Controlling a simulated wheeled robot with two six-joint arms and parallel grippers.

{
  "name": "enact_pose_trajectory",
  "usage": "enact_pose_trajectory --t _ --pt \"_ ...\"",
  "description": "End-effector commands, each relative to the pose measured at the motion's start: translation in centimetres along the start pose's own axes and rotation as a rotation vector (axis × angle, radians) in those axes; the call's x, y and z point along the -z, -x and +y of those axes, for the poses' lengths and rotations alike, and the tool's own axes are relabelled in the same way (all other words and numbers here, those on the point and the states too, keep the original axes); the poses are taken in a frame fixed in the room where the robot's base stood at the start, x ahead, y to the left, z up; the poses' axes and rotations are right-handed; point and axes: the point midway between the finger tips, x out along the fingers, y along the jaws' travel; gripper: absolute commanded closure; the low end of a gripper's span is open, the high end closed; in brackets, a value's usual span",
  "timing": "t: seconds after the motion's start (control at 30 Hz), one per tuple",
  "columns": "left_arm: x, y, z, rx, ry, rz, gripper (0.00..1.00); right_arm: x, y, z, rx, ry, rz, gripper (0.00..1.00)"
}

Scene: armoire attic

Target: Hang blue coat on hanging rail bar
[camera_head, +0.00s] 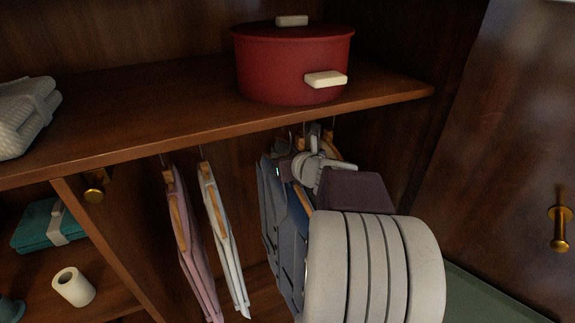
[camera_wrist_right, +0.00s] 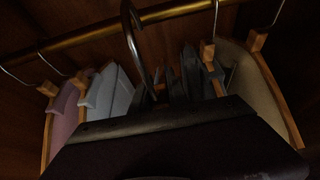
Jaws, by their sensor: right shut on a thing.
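The blue coat (camera_head: 290,240) hangs below the shelf on a wooden hanger, partly hidden by my right arm. My right gripper (camera_head: 300,163) is shut at the top of this coat's hanger, just under the shelf edge. In the right wrist view a dark metal hook (camera_wrist_right: 136,48) rises close to the camera. The brass hanging rail bar (camera_wrist_right: 185,10) runs across the top there, and the hook's upper end overlaps it. I cannot tell whether the hook rests on the bar. My left gripper is not in view.
A pink garment (camera_head: 188,240) and a white garment (camera_head: 224,235) hang to the left, with a gap before the blue coat. A beige garment (camera_wrist_right: 250,85) hangs at right in the wrist view. A red pot (camera_head: 290,65) stands on the shelf (camera_head: 130,115) above.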

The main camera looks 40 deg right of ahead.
Motion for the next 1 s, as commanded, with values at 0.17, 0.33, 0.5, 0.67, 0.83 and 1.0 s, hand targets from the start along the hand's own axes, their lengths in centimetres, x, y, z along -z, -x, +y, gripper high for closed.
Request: enact_pose_trajectory --t 0.17,0.33,0.5,0.67,0.83,1.0 --pt "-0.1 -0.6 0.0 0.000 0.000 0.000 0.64 -1.0 -2.3 0.1 -0.003 0.001 -0.004 1.00" --pt "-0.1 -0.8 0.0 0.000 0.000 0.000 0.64 -1.9 -4.3 0.1 -0.002 0.002 -0.003 1.00" --pt "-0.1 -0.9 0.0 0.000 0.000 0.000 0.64 -2.9 -6.3 0.1 -0.002 0.001 -0.003 1.00" --pt "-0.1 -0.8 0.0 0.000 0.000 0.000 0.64 -3.7 -8.1 0.1 -0.002 0.001 -0.004 1.00" --pt "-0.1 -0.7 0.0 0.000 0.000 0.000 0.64 -4.5 -9.7 0.0 -0.001 0.000 -0.003 1.00" --pt "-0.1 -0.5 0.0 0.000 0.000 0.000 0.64 -5.0 -10.8 0.1 -0.001 0.000 -0.004 1.00"
